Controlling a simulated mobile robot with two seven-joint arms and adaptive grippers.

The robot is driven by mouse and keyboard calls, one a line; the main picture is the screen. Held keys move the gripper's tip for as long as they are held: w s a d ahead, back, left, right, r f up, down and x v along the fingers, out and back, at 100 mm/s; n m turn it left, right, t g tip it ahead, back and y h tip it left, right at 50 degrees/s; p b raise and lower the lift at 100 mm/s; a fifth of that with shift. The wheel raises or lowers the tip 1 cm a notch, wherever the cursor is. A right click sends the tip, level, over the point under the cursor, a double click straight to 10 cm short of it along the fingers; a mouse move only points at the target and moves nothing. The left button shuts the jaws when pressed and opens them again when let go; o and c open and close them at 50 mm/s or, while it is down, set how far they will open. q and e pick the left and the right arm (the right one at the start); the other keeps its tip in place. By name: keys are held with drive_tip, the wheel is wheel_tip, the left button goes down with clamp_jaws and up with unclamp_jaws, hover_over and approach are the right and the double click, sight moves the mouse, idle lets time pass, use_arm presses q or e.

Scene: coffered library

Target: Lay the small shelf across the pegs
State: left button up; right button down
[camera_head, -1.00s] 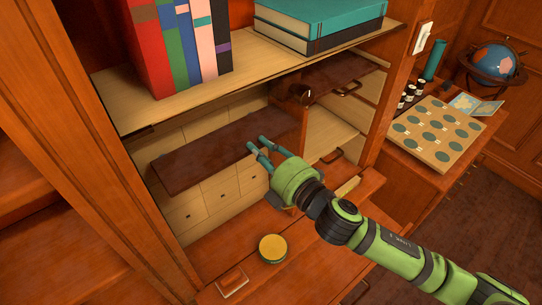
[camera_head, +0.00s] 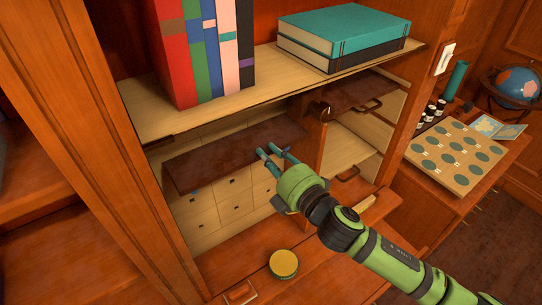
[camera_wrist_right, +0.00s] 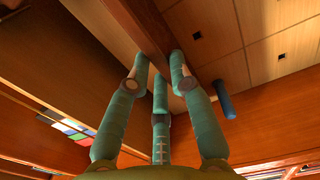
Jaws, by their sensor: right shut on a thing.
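The small shelf (camera_head: 222,158) is a dark brown board inside the cabinet's lower bay, in front of the small pale drawers. My right gripper (camera_head: 268,152) is shut on its near edge, toward the right end. In the right wrist view, my right gripper (camera_wrist_right: 158,75) has its teal fingers on both sides of the board (camera_wrist_right: 146,28). A blue peg (camera_wrist_right: 224,98) sticks out to the right of the fingers there, apart from the board. I cannot tell whether the board touches any peg. Other pegs are hidden or too small to tell. My left gripper is not in view.
The fixed upper shelf (camera_head: 205,108) hangs close above, bearing upright books (camera_head: 205,50) and two stacked books (camera_head: 345,35). An upright divider (camera_head: 312,140) stands right of the board. A yellow tin (camera_head: 284,264) sits on the wooden surface in front.

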drive_tip(key=shift+f+b, duration=0.7)
drive_tip(key=shift+f, duration=0.2)
drive_tip(key=c, duration=1)
unclamp_jaws()
drive_tip(key=shift+c, duration=0.2)
drive_tip(key=o, duration=0.8)
drive_tip(key=v, duration=1.1)
drive_tip(key=shift+f, duration=0.1)
